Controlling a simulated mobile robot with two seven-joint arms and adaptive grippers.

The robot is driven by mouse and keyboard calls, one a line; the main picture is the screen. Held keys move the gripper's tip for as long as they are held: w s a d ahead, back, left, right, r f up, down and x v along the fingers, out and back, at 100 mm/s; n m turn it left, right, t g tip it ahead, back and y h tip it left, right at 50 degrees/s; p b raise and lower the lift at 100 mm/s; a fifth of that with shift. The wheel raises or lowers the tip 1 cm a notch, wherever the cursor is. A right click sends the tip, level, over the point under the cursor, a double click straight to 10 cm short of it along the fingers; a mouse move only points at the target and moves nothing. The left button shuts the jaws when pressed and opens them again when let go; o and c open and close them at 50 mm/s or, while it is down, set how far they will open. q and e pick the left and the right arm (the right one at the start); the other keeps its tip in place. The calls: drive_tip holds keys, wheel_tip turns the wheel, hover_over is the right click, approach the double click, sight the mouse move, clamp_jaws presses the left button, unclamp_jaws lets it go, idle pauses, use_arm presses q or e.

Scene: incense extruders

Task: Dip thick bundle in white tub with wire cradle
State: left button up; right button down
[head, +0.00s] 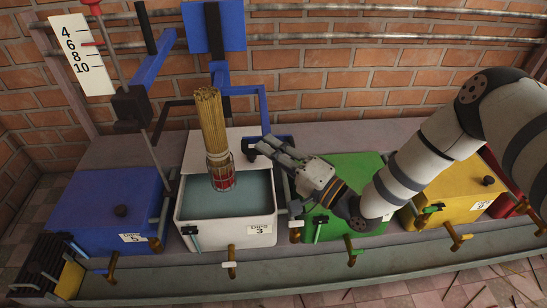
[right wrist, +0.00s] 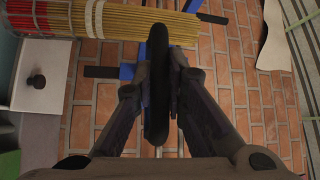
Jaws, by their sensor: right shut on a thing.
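The white tub (head: 205,233) stands mid-left, labelled 3, with grey-blue liquid (head: 255,195) inside. A thick bundle of tan sticks (head: 209,115) stands almost upright in the wire cradle (head: 221,172) over the tub's opening. Its red lower end is at the liquid; I cannot tell how deep. In the right wrist view the bundle (right wrist: 150,18) and wire cradle (right wrist: 93,18) lie across the top. My right gripper (head: 276,152) is right of the bundle, shut on a black handle (right wrist: 157,85) beside the blue frame (head: 262,105). My left gripper is out of view.
A blue tub (head: 100,215) stands left of the white one, with a green tub (head: 350,185) and a yellow tub (head: 465,200) to its right. A rod with a red knob (head: 91,3) rises at left. Small taps line the front above a trough.

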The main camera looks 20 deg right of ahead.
drive_tip(key=shift+r, duration=0.8)
drive_tip(key=shift+f, duration=0.15)
drive_tip(key=c, duration=1.6)
unclamp_jaws()
drive_tip(key=v, duration=1.2)
